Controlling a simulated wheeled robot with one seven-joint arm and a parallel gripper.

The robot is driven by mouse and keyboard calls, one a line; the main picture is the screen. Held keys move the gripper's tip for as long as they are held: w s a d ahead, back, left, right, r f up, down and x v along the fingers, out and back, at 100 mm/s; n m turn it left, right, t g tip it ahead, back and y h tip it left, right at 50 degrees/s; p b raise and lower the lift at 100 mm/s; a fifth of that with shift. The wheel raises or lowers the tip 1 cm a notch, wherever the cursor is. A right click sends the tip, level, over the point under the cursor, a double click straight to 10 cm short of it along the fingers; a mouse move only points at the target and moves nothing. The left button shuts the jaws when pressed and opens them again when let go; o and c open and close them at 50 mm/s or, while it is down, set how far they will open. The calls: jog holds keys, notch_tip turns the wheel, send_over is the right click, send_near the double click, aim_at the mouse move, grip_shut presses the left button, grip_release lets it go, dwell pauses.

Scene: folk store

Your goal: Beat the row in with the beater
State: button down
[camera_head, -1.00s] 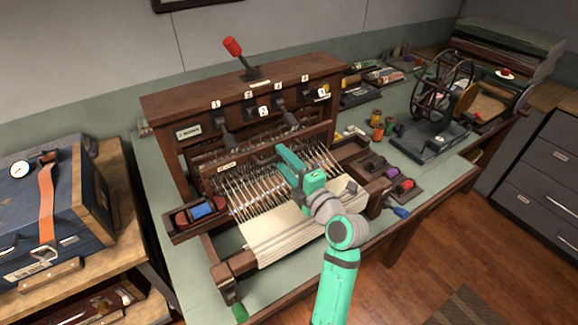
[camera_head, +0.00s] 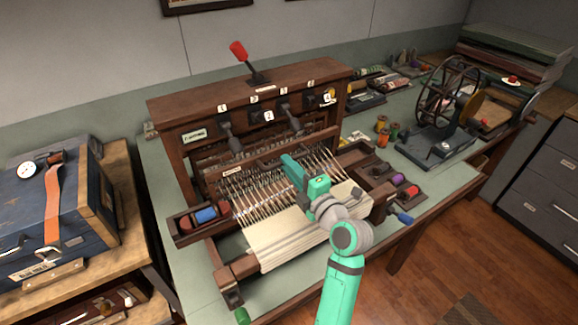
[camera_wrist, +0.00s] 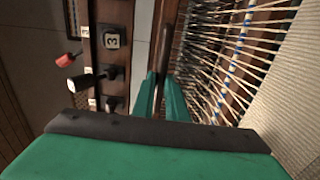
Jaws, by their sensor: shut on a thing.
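The wooden loom (camera_head: 165,110) stands on the table with pale warp threads and a woven cream cloth (camera_head: 275,240) at its front. The beater (camera_head: 231,172) is a dark wooden bar with a small label, lying across the warp behind the cloth. My gripper (camera_head: 287,157) reaches over the cloth to the beater's middle. In the wrist view, my gripper (camera_wrist: 162,92) has its two green fingers on either side of the dark beater bar (camera_wrist: 165,50), shut on it. The fingers hide part of the bar in the head view.
Shuttle trays flank the loom: one with a blue spool (camera_head: 205,215) at left, one with coloured spools (camera_head: 397,179) at right. Levers line the loom's upper front, with a red-handled lever (camera_head: 238,50) on top. A spinning wheel (camera_head: 445,100) stands at right.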

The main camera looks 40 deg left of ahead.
jog(key=v, duration=1.1)
dwell(0.5)
jog(key=shift+d+f, duration=0.1)
jog(key=x, duration=1.1)
dwell(0.4)
jog(key=c, duration=1.4)
grip_release()
jog(key=shift+o, duration=0.2)
jog(key=v, duration=0.8)
